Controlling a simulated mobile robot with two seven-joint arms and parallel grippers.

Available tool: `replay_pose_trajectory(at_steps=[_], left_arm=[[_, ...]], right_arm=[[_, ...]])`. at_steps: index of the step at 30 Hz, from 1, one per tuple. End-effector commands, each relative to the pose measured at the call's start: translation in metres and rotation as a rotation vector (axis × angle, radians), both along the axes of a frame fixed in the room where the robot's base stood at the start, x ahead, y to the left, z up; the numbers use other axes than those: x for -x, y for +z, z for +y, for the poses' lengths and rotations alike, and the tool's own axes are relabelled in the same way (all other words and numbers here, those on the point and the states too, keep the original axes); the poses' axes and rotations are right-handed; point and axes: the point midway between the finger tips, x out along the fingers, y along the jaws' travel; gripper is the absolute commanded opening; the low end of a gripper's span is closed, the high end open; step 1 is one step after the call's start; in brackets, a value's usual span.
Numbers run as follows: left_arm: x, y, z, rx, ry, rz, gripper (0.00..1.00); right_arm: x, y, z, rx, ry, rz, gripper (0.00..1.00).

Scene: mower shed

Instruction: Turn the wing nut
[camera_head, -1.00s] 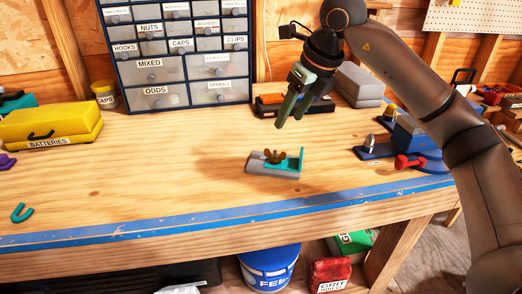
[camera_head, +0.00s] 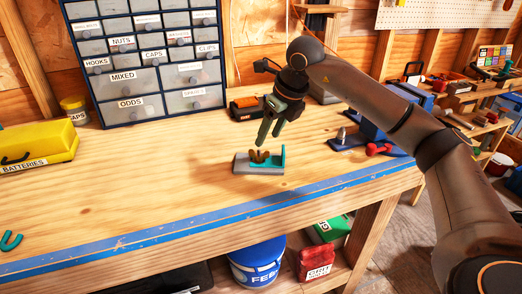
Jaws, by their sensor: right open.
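The wing nut (camera_head: 259,156) is brown, with two upright wings. It sits on a small grey block with a teal bracket (camera_head: 281,158) on the workbench, near the middle of the view. The fingertips look close to the nut, but the exact gap cannot be judged. My left gripper is not in view.
The workbench (camera_head: 150,185) has clear wood left of the block and a blue tape strip along its front edge. A labelled drawer cabinet (camera_head: 150,75) stands behind. A blue vise (camera_head: 375,132) with a red handle is at right. A yellow batteries case (camera_head: 35,145) lies at left.

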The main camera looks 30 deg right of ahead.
Motion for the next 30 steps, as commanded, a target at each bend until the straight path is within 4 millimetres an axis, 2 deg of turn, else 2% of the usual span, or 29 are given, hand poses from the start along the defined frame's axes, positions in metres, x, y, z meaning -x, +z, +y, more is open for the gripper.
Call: replay_pose_trajectory(at_steps=[3, 9, 15, 23, 30], left_arm=[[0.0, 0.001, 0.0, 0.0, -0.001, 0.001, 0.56], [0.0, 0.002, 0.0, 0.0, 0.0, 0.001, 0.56], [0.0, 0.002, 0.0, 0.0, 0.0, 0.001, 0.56], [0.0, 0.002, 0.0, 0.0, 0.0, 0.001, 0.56], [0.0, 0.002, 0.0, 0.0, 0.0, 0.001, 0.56]], right_arm=[[-0.009, -0.025, 0.002, 0.001, 0.0, 0.004, 0.56], [-0.021, -0.053, 0.004, 0.0, -0.001, 0.003, 0.56], [-0.026, -0.064, 0.005, 0.0, 0.0, 0.001, 0.56], [-0.027, -0.065, 0.005, 0.001, 0.0, 0.0, 0.56], [-0.027, -0.065, 0.005, 0.0, 0.0, 0.0, 0.3]])
